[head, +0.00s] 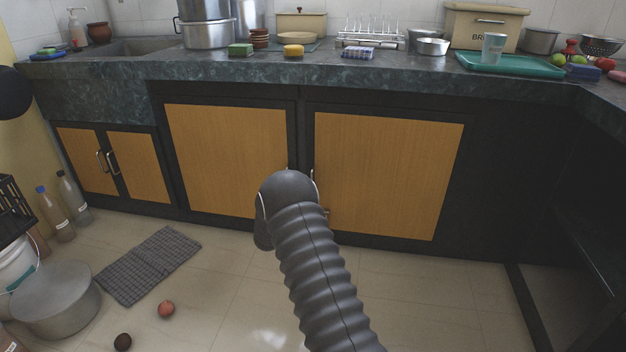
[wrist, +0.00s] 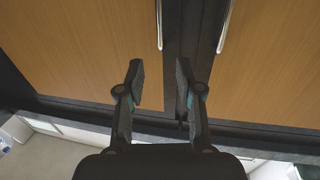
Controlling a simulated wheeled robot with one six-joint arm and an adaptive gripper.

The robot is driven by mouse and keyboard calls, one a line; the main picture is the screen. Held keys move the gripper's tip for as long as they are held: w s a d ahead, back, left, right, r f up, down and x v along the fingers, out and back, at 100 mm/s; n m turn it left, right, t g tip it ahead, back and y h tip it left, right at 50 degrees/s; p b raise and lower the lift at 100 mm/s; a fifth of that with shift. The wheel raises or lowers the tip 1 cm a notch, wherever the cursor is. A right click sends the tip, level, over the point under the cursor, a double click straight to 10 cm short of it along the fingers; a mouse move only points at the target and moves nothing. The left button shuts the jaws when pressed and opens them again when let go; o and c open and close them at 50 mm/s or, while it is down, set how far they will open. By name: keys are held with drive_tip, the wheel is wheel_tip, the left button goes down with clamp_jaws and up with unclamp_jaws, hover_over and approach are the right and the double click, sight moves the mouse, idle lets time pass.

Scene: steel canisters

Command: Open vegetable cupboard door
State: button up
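The cupboard has two large orange-brown doors in dark frames under the counter, a left door (head: 225,150) and a right door (head: 390,170). No label shows which one is the vegetable cupboard. Both look shut. In the wrist view, one handle (wrist: 159,25) is on the left door and another handle (wrist: 225,27) is on the right door. My gripper (wrist: 160,78) is open and empty, its fingertips pointing toward the doors just below the left handle. My arm hides the gripper in the head view and covers part of the handles.
A smaller double-door cupboard (head: 112,163) is at the left. The floor before the right door looks clear. The counter (head: 400,75) overhangs the doors.

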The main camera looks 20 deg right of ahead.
drive_tip(key=x, duration=1.2)
drive_tip(key=shift+s+f+b, duration=0.1)
drive_tip(key=shift+b, duration=0.2)
